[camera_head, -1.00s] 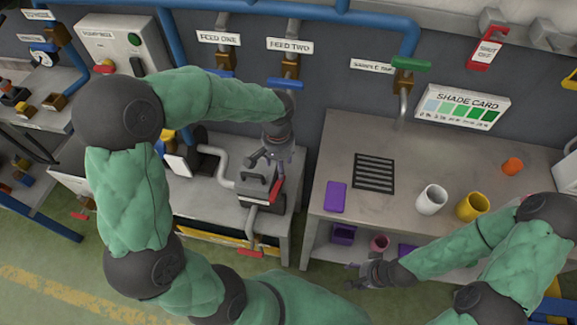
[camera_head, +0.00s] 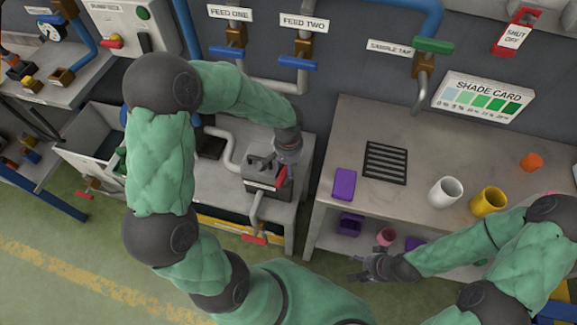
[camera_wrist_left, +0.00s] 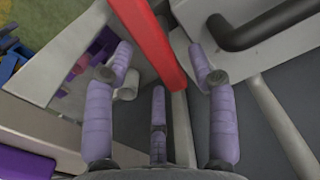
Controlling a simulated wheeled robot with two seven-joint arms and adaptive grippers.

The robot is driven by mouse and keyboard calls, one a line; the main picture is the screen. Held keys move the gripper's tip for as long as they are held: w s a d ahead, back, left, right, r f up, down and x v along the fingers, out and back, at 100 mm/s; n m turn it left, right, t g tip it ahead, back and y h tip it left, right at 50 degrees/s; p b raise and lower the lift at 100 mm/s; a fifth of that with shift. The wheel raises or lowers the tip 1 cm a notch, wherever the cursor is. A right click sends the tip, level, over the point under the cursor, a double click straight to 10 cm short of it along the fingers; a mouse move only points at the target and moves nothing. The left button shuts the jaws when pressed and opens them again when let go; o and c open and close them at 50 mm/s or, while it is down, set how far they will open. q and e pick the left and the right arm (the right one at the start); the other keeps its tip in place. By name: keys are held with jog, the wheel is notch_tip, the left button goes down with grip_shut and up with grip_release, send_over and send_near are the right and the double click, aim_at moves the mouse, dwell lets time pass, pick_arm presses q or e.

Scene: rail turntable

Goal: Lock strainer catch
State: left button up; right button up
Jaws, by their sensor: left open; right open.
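The strainer (camera_head: 262,184) is a grey block with a dark handle on the left bench; its handle also shows in the left wrist view (camera_wrist_left: 262,28). A red catch bar (camera_head: 282,176) sits on its right side. In the left wrist view the red bar (camera_wrist_left: 150,42) runs between the spread purple fingers of my left gripper (camera_wrist_left: 161,62). That gripper is open, close to the bar; I cannot tell whether a finger touches it. In the head view my arm partly hides the strainer. My right gripper (camera_head: 358,268) is open and empty, in front of the right bench.
The right bench (camera_head: 330,205) carries a purple block (camera_head: 344,184), a black grille (camera_head: 385,163), a white cup (camera_head: 444,192) and a yellow cup (camera_head: 488,202). A red-handled drain valve (camera_head: 254,239) hangs below the strainer. Pipes and blue-handled feed valves (camera_head: 298,62) are behind.

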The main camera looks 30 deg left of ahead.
pick_arm(q)
grip_shut()
jog(key=shift+m, duration=0.3)
jog(key=m+p, duration=0.1)
jog(key=m, duration=0.1)
jog(key=m+p, duration=0.1)
jog(key=shift+s+d+r+m+p, duration=0.15)
jog(key=shift+d+m+p, duration=0.15)
jog(key=shift+m, duration=0.1)
jog(key=shift+s+d+m+p, duration=0.1)
jog(key=shift+s+m+p, duration=0.1)
jog(key=shift+m+p, duration=1.3)
jog(key=shift+s+m+p, duration=0.2)
jog(key=shift+m+p, duration=0.45)
jog(key=shift+m, duration=1.7)
jog(key=shift+s+d+m+p, duration=0.1)
jog(key=shift+s+m+p, duration=0.1)
jog(key=shift+m+p, duration=1.3)
jog(key=shift+m+b, duration=0.4)
jog(key=shift+m, duration=0.25)
